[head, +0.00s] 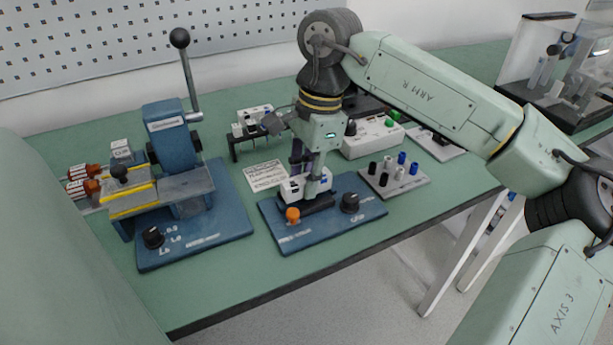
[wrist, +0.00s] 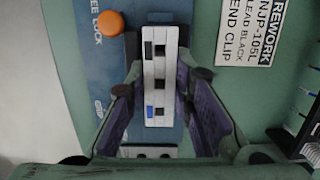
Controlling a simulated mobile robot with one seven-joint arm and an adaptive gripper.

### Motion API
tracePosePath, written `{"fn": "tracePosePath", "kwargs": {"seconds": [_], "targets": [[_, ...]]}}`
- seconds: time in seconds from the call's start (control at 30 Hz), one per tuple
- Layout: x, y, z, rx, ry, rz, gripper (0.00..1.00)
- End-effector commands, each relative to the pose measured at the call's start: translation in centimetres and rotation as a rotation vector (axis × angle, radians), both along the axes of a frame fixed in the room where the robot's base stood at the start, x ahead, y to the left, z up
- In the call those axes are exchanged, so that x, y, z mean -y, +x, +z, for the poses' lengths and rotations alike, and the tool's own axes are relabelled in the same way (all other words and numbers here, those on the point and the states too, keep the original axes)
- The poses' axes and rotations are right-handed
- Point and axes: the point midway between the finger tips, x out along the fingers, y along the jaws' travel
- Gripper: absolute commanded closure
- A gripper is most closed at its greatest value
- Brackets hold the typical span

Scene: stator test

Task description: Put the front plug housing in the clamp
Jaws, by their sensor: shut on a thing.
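The front plug housing (wrist: 160,75) is a white block with a row of dark square openings and one blue patch. In the head view the white housing (head: 292,188) is low over the clamp, partly hidden by my fingers. My gripper (head: 312,182) points down and is shut on it; in the wrist view my gripper (wrist: 168,75) has a finger on each side. The clamp (head: 284,236) is a blue base with an orange knob (head: 293,214), a black knob (head: 350,202) and a dark jaw block. I cannot tell whether the housing touches the jaws.
A blue lever press (head: 173,135) stands to the left. A small rack (head: 252,120) with white housings stands behind, beside a printed card (head: 266,175). A grey tray (head: 394,180) of coloured pegs is to the right. The table's front edge is close.

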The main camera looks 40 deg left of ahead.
Motion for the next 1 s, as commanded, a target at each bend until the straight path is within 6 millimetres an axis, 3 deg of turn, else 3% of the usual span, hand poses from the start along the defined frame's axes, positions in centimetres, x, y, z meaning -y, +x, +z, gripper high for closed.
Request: {"fn": "tracePosePath", "kwargs": {"seconds": [1.0], "targets": [[0.02, -0.02, -0.85, -0.001, -0.002, 0.000, 1.00]]}}
